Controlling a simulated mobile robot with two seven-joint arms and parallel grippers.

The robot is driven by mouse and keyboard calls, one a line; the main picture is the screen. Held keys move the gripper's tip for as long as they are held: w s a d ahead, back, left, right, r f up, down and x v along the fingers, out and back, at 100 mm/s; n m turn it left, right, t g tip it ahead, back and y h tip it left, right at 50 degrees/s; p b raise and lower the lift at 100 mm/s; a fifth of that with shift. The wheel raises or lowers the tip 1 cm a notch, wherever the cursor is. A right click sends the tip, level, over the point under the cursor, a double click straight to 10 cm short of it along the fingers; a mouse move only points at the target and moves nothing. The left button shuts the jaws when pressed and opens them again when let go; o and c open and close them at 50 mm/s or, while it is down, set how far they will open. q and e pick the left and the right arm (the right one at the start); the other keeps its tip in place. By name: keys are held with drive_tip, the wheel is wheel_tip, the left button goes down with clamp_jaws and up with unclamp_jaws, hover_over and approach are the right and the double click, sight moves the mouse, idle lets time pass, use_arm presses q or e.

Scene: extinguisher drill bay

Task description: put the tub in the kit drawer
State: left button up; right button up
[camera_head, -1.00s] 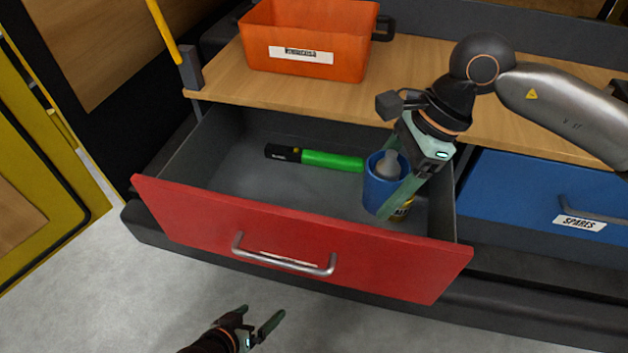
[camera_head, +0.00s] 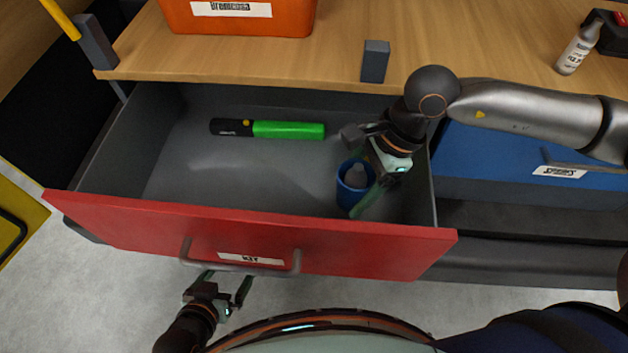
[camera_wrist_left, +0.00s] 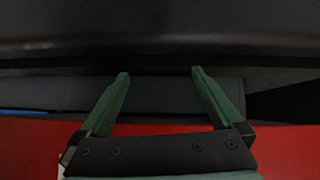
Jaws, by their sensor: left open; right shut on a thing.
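The tub (camera_head: 346,196) is a small blue cup with a grey object standing inside it. It is inside the open kit drawer (camera_head: 250,238), near the right end. I cannot tell whether it touches the drawer floor. My right gripper (camera_head: 357,188) reaches down into the drawer and is shut on the tub's wall, partly hiding it. The drawer has a red front with a metal handle and a KIT label. My left gripper (camera_head: 224,283) is open and empty, low in front of the drawer handle. Its open fingers also show in the left wrist view (camera_wrist_left: 158,82).
A green and black flashlight (camera_head: 268,129) lies at the back of the drawer; the drawer's left and middle floor is clear. An orange bin (camera_head: 240,20) stands on the wooden worktop above. A white bottle (camera_head: 577,50) stands far right.

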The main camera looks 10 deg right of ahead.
wheel_tip(320, 180, down, 10)
drive_tip(key=shift+r+b, duration=0.1)
drive_tip(key=shift+b, duration=0.25)
drive_tip(key=shift+f, duration=0.2)
drive_tip(key=o, duration=1.5)
drive_tip(key=shift+r, duration=0.15)
drive_tip(key=p+v, duration=0.1)
drive_tip(key=v, duration=1.1)
